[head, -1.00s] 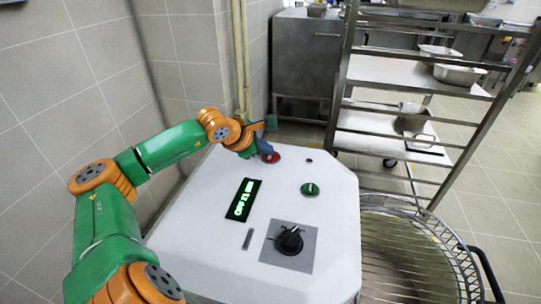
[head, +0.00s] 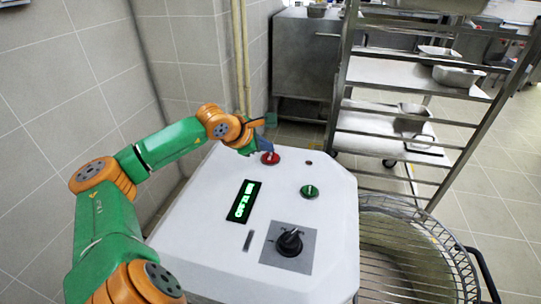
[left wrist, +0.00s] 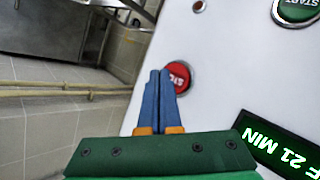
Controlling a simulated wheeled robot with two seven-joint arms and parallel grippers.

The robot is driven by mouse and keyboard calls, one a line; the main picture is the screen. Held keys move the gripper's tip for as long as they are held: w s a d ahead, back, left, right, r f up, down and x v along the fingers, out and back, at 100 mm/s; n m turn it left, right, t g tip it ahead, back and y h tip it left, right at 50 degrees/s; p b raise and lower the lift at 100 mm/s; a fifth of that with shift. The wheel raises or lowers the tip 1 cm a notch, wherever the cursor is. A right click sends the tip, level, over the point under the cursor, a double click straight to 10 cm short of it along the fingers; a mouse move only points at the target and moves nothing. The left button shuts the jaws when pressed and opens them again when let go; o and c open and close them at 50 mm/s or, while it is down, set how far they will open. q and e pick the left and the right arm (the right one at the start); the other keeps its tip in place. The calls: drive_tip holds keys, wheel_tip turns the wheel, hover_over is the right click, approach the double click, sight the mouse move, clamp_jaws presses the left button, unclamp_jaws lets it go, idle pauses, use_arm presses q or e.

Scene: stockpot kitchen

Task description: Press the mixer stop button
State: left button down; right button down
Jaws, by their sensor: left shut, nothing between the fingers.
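The red stop button (head: 270,158) is on the far part of the mixer's white top panel (head: 225,240). In the left wrist view the stop button (left wrist: 178,76) shows its white lettering partly, with the fingers over its left side. My left gripper (head: 266,148) is shut and empty, its blue fingertips at the button. It also shows in the left wrist view (left wrist: 158,72). I cannot tell whether the tips touch the button. My right gripper is in neither view.
A green start button (head: 310,191), a black dial (head: 289,241) and a green-lit display (head: 244,201) are on the same panel. A wire bowl guard (head: 420,240) is at the right. A metal rack (head: 390,125) stands behind it, and a tiled wall (head: 60,90) is at the left.

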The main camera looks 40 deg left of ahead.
sight(267, 158)
use_arm(q)
drive_tip(key=shift+r+p, duration=2.2)
drive_tip(key=shift+r, duration=0.4)
drive_tip(key=shift+f, duration=0.1)
